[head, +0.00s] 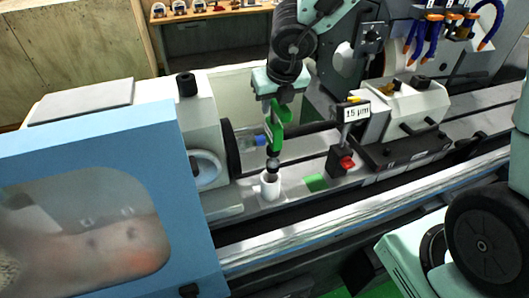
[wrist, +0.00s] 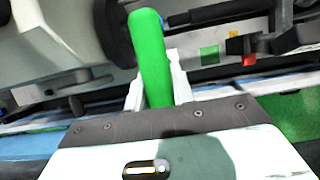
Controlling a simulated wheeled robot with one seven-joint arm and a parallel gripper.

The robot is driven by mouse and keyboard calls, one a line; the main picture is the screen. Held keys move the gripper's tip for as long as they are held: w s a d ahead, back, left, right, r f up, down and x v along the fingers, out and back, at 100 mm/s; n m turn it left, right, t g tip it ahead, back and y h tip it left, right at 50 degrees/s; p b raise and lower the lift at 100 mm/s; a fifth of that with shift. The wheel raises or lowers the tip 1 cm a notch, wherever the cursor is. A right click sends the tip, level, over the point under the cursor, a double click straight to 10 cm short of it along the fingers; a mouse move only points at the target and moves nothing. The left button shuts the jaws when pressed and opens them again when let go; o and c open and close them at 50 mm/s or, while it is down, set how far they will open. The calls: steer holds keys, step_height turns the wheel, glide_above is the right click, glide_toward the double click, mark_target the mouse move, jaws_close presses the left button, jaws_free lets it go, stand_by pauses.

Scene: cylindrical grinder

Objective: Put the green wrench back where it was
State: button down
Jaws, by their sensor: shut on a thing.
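The green wrench (wrist: 151,55) shows in the wrist view as a thick green rod between the two white fingers of my gripper (wrist: 158,88). In the head view, its green part (head: 276,128) hangs roughly upright under my gripper (head: 272,105), above the machine bed. My gripper is shut on it. A white cup (head: 270,188) stands on the bed directly below, with a dark rounded piece at its mouth. I cannot tell whether that dark piece belongs to the wrench or whether the wrench touches the cup. A flat green patch (head: 316,182) lies on the bed to the right.
A black stand with a red knob (head: 347,162) and a "15 µm" sign (head: 357,113) stands to the right. A blue-capped clear piece (head: 258,140) is close behind the wrench.

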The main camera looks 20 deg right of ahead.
mark_target(270, 143)
steer(key=f+b, duration=0.1)
steer(key=f, duration=0.1)
steer(key=f+b, duration=0.1)
steer(key=f, duration=0.2)
steer(key=f+b, duration=0.1)
steer(key=f, duration=0.2)
steer(key=shift+w+a, duration=0.25)
steer(key=shift+f+b, duration=1.25)
steer(key=shift+f, duration=1.1)
steer(key=shift+f, duration=0.15)
steer(key=c, duration=1.2)
jaws_free()
